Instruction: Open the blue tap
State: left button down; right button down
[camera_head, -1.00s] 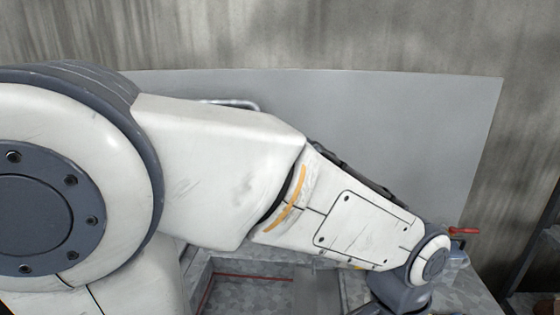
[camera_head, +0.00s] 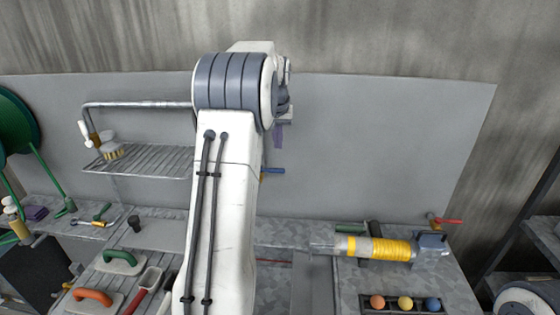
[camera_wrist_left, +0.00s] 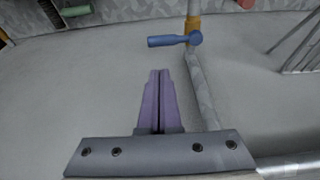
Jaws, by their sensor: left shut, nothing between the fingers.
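The blue tap (camera_head: 272,171) shows just right of my left arm, in front of the grey back panel. In the left wrist view its blue handle (camera_wrist_left: 168,41) points left from a yellow-collared pipe (camera_wrist_left: 193,24). My left gripper shows as a purple sliver (camera_head: 279,135) behind my arm, a little above the tap. In the left wrist view my left gripper's purple fingers (camera_wrist_left: 159,75) are together and empty, pointing toward the handle with a visible gap. Part of the tap is hidden by my arm in the head view. My right gripper is not in view.
A wire rack (camera_head: 142,160) with a brush hangs at left below a bent grey pipe (camera_head: 140,104). A red tap (camera_head: 447,221) stands at the right. A green reel stands far left.

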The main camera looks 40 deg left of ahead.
aim_at(270, 170)
pick_arm(q)
jog(key=p+x, duration=0.3)
jog(key=x, duration=0.7)
jog(key=shift+w+d, duration=0.1)
jog(key=shift+d, duration=0.05)
